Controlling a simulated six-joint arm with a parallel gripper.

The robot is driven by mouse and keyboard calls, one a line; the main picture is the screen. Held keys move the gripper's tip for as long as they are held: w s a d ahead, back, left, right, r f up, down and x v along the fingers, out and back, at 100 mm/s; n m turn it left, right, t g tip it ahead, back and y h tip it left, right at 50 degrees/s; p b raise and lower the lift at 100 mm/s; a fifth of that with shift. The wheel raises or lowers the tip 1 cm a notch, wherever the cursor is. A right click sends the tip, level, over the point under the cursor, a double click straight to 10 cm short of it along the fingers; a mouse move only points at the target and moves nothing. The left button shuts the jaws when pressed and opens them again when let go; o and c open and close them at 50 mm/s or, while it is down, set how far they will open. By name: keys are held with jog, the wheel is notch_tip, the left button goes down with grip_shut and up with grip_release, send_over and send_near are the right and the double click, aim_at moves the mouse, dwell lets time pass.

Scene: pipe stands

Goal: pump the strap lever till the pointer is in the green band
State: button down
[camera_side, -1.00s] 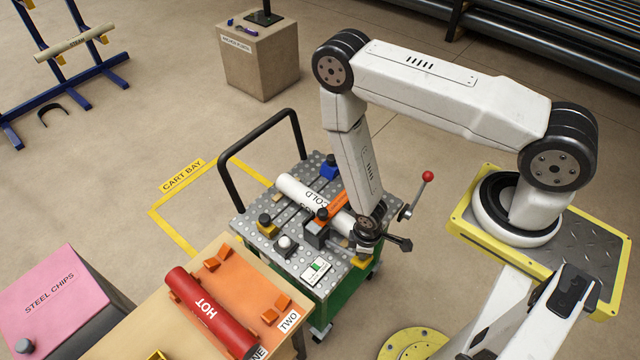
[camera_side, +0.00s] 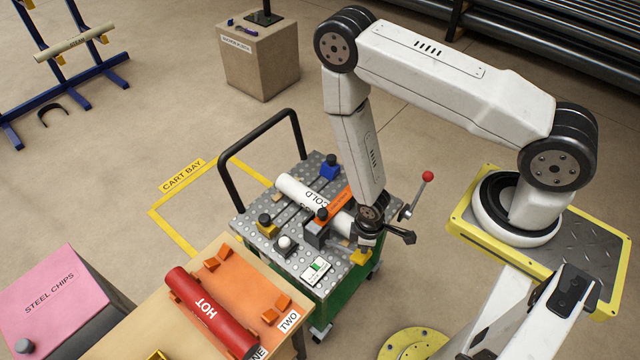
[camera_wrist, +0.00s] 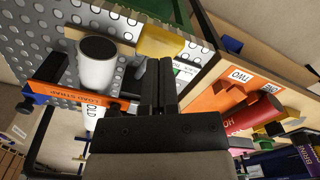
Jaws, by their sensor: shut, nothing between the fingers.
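The white COLD pipe (camera_side: 295,188) lies across the perforated cart top under an orange strap (camera_side: 338,203). The strap also shows in the wrist view (camera_wrist: 75,93), beside the pipe's open end (camera_wrist: 97,62). A dark ratchet block with a black knob, which looks like the strap lever (camera_side: 316,234), stands at the strap's near end. A white gauge card (camera_side: 317,270) with a green patch lies in front of it; its pointer is too small to read. My gripper (camera_wrist: 158,85) is shut and empty, low over the cart's right side, right of the ratchet block. I cannot tell whether it touches anything.
A red-knobbed lever (camera_side: 417,190) rises at the cart's right edge. The cart's black push handle (camera_side: 228,180) stands at left. A table with a red HOT pipe (camera_side: 208,312) in an orange holder is close in front.

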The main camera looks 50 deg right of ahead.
jog(key=shift+r, duration=0.15)
jog(key=shift+r, duration=2.35)
jog(key=shift+w+r, duration=0.1)
jog(key=w+d+r+m+t, duration=0.1)
jog(key=w+r+m, duration=0.1)
jog(key=r, duration=1.2)
jog(key=w+d+r+m+t, duration=0.1)
jog(key=w+d+r+m, duration=0.1)
jog(key=r, duration=1.2)
jog(key=shift+w+r+m+t, duration=0.15)
jog(key=shift+w+m+t, duration=0.15)
jog(key=shift+w+m, duration=0.5)
jog(key=shift+s, duration=0.15)
